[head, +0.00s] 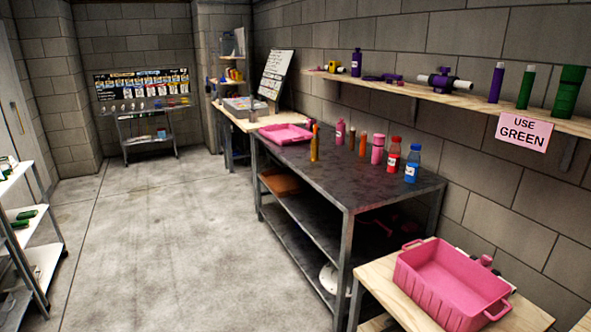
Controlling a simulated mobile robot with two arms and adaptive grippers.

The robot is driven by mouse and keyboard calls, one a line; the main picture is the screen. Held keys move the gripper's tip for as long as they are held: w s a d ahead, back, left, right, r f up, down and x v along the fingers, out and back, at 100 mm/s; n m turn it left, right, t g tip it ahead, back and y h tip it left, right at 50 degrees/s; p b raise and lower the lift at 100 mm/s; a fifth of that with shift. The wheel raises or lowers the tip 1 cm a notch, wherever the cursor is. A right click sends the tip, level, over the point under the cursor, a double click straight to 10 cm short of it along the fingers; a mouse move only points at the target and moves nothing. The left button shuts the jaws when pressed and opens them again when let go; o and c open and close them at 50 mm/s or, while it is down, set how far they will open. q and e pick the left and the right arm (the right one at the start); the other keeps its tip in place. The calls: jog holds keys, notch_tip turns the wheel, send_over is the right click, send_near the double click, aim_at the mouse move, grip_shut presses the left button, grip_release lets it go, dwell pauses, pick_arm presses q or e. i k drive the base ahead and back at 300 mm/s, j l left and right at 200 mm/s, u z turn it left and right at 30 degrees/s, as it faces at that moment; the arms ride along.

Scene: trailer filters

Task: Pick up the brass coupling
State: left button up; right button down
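I cannot pick out a brass coupling with certainty. Small brownish upright pieces (363,144) stand among the bottles on the table. Neither of my grippers is in view.
The dark table (345,184) holds a pink tray (285,134), a red bottle (393,154) and a blue bottle (412,164). A pink bin (450,283) sits on a wooden bench at the near right. A white rack (42,255) stands left. The concrete floor between is clear.

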aim_at(315, 148)
jog(key=i+z, duration=0.2)
jog(key=i, duration=1.2)
jog(key=i+j, duration=0.2)
jog(key=i, duration=0.15)
jog(key=u, duration=0.05)
